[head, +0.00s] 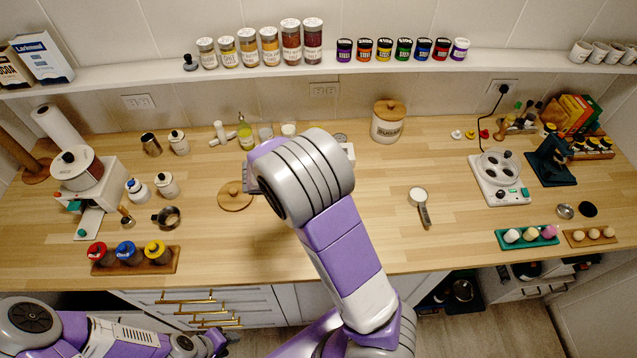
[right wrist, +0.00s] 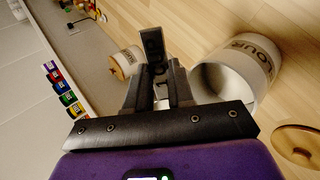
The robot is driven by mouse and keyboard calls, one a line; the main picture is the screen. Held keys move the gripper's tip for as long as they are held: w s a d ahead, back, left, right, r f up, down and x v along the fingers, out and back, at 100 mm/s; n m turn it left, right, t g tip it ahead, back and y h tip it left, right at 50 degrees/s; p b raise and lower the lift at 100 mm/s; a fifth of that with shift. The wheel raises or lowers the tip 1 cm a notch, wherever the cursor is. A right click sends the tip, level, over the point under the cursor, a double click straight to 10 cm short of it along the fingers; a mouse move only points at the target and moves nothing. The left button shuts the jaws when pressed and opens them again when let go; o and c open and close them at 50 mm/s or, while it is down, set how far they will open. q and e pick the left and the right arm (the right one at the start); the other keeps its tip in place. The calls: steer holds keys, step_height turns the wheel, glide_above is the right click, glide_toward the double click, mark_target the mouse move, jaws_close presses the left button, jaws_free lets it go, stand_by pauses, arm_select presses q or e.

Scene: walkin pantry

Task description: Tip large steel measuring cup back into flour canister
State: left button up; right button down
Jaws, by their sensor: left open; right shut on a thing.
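The white flour canister (right wrist: 257,60) stands uncovered in the right wrist view, close to the right of my right gripper. Its wooden lid (head: 235,196) lies on the counter; it also shows in the right wrist view (right wrist: 297,139). My right gripper (right wrist: 157,88) is shut on a dark grey handle (right wrist: 152,46) with a hole in its end, seemingly the large steel measuring cup's. The cup's bowl is hidden. In the head view my right arm hides this gripper and the canister. My left gripper (head: 219,342) is open and empty at the lower left, below the counter's front edge.
The sugar canister (head: 388,122) stands lidded at the back. A small cup holding something white (head: 418,195) lies right of my right arm. A tray of jars (head: 134,258) is at the front left, an electric device (head: 499,178) at the right. The counter's right middle is mostly clear.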

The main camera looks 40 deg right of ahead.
steer(key=shift+a+h, duration=0.1)
steer(key=shift+h, duration=0.2)
steer(key=shift+b, duration=0.3)
steer(key=h+b, duration=0.2)
steer(key=shift+a+f+b, duration=0.35)
steer(key=shift+a, duration=0.05)
stand_by(0.4)
